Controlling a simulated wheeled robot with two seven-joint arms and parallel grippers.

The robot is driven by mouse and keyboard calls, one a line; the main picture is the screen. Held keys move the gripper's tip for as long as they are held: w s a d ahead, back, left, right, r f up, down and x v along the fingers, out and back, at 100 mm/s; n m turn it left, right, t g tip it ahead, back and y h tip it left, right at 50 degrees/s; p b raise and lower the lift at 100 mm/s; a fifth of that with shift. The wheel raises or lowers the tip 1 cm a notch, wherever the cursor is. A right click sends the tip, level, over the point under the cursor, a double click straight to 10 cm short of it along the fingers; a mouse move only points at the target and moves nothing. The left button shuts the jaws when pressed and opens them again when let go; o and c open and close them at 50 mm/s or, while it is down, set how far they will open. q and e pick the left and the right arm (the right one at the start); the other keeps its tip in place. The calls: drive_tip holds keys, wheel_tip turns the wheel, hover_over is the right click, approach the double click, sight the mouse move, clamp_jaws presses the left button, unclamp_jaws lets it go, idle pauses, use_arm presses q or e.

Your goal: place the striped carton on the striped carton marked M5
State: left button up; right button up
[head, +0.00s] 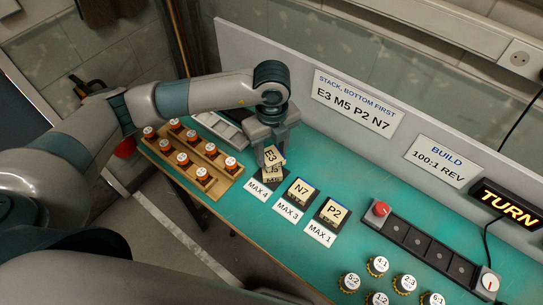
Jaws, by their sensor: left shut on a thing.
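My left gripper (271,150) points down, shut on the carton marked E3 (270,156). The carton marked M5 (272,179) is directly below it, on the dark pad by the MAX 4 card. The E3 carton looks tilted and partly covers the M5 carton. I cannot tell whether the two touch. Stripes are too small to make out clearly. My right gripper is not in view.
Cartons N7 (301,190) and P2 (334,211) stand on pads to the right. A wooden rack (187,162) of orange-and-white pieces is at left. A slotted dark strip (430,245) and several round labelled pieces are at right. A wall sign (352,105) reads E3 M5 P2 N7.

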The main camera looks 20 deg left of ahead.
sight(272, 155)
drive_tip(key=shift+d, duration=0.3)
